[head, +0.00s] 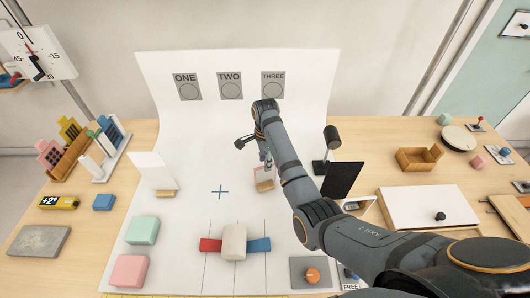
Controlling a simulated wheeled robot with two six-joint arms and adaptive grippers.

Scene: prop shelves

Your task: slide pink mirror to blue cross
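The pink mirror (264,174) is a small upright pinkish panel on a wooden base (264,186), near the middle of the white sheet. The blue cross (220,191) is marked on the sheet to its left, with clear sheet between them. My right arm reaches in from the lower right, and my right gripper (264,159) is down at the top of the pink mirror. The arm hides part of the mirror's surroundings. I cannot tell whether the fingers touch it or how far apart they are. My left gripper is not in view.
A white panel on a wooden base (153,172) stands left of the cross. A black lamp (332,138) and a black panel (342,180) stand right of my arm. The sheet around the cross is free.

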